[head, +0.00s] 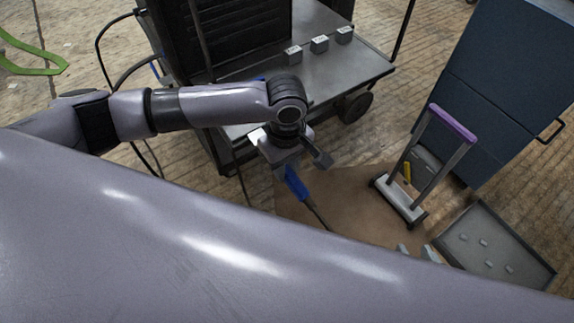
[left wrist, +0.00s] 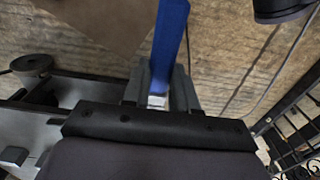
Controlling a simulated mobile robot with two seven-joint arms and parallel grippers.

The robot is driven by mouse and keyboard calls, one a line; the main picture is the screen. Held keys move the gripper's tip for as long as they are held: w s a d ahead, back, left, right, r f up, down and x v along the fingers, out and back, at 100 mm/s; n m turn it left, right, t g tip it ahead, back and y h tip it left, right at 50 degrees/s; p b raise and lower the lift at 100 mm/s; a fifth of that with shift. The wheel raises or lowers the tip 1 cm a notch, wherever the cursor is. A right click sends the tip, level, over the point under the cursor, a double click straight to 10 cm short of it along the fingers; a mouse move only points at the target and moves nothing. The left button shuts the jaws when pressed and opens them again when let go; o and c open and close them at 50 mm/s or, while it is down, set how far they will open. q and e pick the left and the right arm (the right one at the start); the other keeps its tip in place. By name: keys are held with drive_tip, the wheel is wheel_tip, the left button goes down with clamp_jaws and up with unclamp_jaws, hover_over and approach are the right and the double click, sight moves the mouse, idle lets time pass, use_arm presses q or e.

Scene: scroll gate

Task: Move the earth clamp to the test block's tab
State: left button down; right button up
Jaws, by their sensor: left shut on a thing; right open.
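The earth clamp (head: 296,185) has a blue body, with a dark cable running down from it in the head view. My left gripper (head: 292,163) is shut on it and holds it above the floor beside the cart; the clamp's blue part also shows between the fingers in the left wrist view (left wrist: 170,45). My right gripper (head: 416,251) shows only as two grey fingertips set apart past the edge of my large foreground arm. The rest of it is hidden. I cannot tell which thing is the test block, or make out its tab.
A cart (head: 335,75) with a black machine and several small grey blocks stands at the back. A stand with a purple handle (head: 453,124), a shallow grey tray (head: 545,262) and a blue cabinet (head: 510,75) are at the right. A brown mat (head: 345,195) lies between. Black scrollwork (left wrist: 298,128) shows in the wrist view.

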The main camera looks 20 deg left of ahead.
use_arm(q)
drive_tip(key=shift+r+p, duration=0.1)
drive_tip(key=shift+p, duration=0.4)
drive_tip(key=shift+p, duration=0.35)
idle(0.3)
drive_tip(key=shift+p, duration=0.8)
drive_tip(key=shift+w+a, duration=0.25)
drive_tip(key=shift+a, duration=0.05)
drive_tip(key=shift+w+a+p, duration=0.3)
drive_tip(key=shift+a+p, duration=0.05)
drive_tip(key=shift+p, duration=0.15)
drive_tip(key=shift+a, duration=0.1)
